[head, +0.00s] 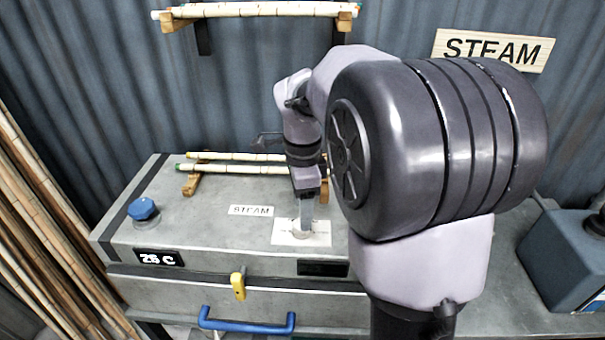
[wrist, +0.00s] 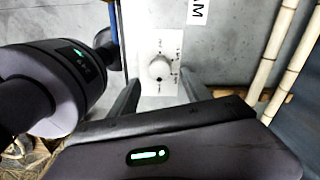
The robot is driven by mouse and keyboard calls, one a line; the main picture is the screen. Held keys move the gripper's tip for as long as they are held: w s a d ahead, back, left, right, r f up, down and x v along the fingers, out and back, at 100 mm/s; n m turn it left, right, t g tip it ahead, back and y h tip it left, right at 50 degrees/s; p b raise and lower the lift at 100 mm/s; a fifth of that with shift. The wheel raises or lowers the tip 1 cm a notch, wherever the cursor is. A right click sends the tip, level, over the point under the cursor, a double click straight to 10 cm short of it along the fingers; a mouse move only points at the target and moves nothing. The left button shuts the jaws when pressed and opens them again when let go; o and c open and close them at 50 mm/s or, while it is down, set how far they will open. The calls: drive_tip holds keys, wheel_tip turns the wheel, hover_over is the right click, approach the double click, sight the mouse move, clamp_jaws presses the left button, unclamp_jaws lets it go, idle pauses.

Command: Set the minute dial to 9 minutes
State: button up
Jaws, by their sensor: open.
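The minute dial is a small pale round knob (wrist: 159,69) on a white printed plate (wrist: 166,38) in the wrist view. In the head view the plate (head: 284,238) lies on top of the grey steam box, with the knob (head: 300,234) partly hidden by my gripper. My gripper (head: 302,225) points down over the dial. In the wrist view its two fingers (wrist: 161,88) are apart, with the knob between and just beyond them. I cannot tell whether they touch it. The dial's marks are too small to read.
The steam box (head: 210,215) carries a blue knob (head: 143,210), a display reading about 26 C (head: 160,258), a yellow latch (head: 238,286) and a blue handle (head: 246,322). Rattan poles (head: 235,169) lie on wooden rests behind the dial. More poles (head: 50,220) lean at left.

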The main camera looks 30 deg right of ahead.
wheel_tip(320, 180, up, 14)
drive_tip(key=p, duration=0.3)
drive_tip(key=shift+p, duration=0.3)
drive_tip(key=shift+f, duration=0.1)
